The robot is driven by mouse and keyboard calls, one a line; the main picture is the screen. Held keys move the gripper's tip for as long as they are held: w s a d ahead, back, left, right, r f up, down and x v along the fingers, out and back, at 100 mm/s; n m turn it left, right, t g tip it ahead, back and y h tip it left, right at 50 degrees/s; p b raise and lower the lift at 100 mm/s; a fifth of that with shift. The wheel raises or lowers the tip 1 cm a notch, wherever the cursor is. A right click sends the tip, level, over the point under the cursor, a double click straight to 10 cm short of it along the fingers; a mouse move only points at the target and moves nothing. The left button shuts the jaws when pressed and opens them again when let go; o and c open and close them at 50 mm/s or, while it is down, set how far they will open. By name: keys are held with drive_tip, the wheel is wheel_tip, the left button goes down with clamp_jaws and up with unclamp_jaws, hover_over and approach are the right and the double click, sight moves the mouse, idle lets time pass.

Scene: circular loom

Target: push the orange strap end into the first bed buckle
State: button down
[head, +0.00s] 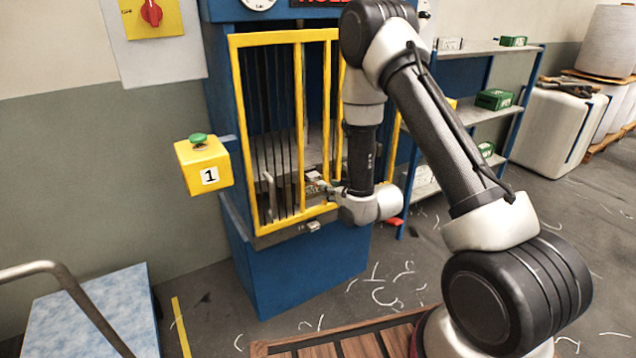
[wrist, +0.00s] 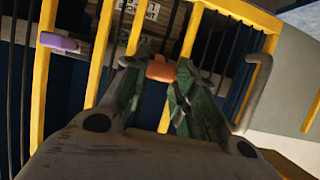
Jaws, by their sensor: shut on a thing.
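The orange strap end (wrist: 161,68) sits between the green-grey fingertips of my gripper (wrist: 158,72) in the wrist view, and the fingers are shut on it. Behind it are yellow bars and a brown bale-like block with printed white labels. In the head view my gripper (head: 328,188) reaches toward the lower part of the yellow barred gate; the orange end is too small to make out there. I cannot clearly pick out the first bed buckle in either view. A purple-tipped pale piece (wrist: 60,43) lies across a yellow bar at the left of the wrist view.
The yellow gate (head: 298,120) fronts the blue press (head: 300,275), its bars close around my gripper. A bent grey handle (wrist: 254,92) is at the right of the wrist view. A yellow box marked 1 (head: 204,165) with a green button sticks out left of the gate.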

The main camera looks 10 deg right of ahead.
drive_tip(key=s+d+f, duration=0.1)
drive_tip(key=s+f, duration=0.3)
drive_tip(key=f, duration=0.8)
drive_tip(key=s+d+f, duration=0.2)
drive_tip(key=s+f, duration=0.2)
drive_tip(key=f, duration=0.9)
drive_tip(key=w+a+r, duration=0.2)
drive_tip(key=w+a, duration=0.1)
drive_tip(key=w, duration=0.5)
drive_tip(key=shift+r, duration=0.2)
drive_tip(key=shift+w+a, duration=0.1)
drive_tip(key=shift+w, duration=0.15)
drive_tip(key=shift+w+a, duration=0.2)
drive_tip(key=shift+w, duration=0.5)
drive_tip(key=shift+w+a, duration=0.1)
drive_tip(key=shift+w, duration=0.25)
